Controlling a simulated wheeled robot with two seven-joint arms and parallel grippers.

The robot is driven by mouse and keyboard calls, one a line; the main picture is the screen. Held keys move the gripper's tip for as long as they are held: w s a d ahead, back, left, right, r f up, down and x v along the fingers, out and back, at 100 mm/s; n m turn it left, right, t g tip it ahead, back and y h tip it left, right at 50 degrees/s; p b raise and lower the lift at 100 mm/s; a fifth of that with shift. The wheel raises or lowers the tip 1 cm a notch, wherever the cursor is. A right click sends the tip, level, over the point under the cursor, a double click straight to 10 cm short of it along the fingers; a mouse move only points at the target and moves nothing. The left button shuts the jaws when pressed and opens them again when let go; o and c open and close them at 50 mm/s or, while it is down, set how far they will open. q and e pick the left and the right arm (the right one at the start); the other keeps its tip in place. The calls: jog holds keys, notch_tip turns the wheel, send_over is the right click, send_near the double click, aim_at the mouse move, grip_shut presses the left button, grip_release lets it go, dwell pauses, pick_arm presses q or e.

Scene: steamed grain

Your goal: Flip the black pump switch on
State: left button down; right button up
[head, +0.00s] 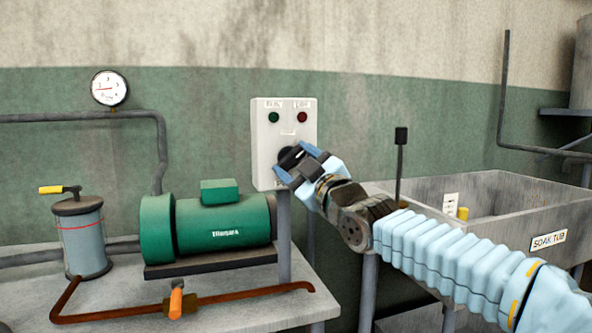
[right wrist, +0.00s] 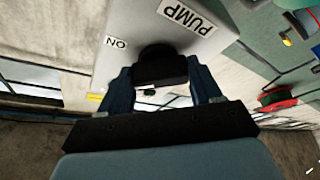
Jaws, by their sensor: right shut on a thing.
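The black pump switch (head: 289,154) is a dark knob low on the front of a white control box (head: 266,107). My right gripper (head: 296,165) is at the box, with its blue fingers on either side of the knob. In the right wrist view the black switch (right wrist: 160,64) sits between the two fingers of my right gripper (right wrist: 163,80), and the gripper is shut on it. Labels reading "PUMP" and "ON" show beside the switch there. The switch is partly hidden by the gripper in the head view. My left gripper is not in view.
The box also carries a green lamp (head: 273,117) and a red lamp (head: 302,117). A green motor (head: 222,222) stands on the bench (head: 235,305) at left, near a grey canister (head: 82,240). A grey soak tub (head: 520,220) is at right, and a round gauge (head: 109,88) hangs on the wall.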

jog(key=m+b, duration=0.2)
jog(key=m+t+h+b, duration=0.1)
jog(key=m+b, duration=0.1)
jog(key=shift+s+a+f, duration=0.1)
jog(key=shift+a+f, duration=0.1)
jog(key=shift+f, duration=0.15)
jog(key=shift+r+m+t+h, duration=0.25)
jog(key=shift+m+t+h, duration=0.35)
jog(key=shift+m, duration=0.5)
jog(key=m+h, duration=0.1)
jog(key=m, duration=0.2)
jog(key=shift+t+p, duration=0.4)
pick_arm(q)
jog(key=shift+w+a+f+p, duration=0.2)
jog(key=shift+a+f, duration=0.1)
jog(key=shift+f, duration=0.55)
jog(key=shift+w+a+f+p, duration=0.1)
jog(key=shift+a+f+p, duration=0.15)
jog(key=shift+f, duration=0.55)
pick_arm(e)
jog(key=shift+m+h, duration=0.7)
jog(key=shift+m, duration=0.4)
jog(key=o, duration=1.1)
jog(key=shift+c, duration=0.2)
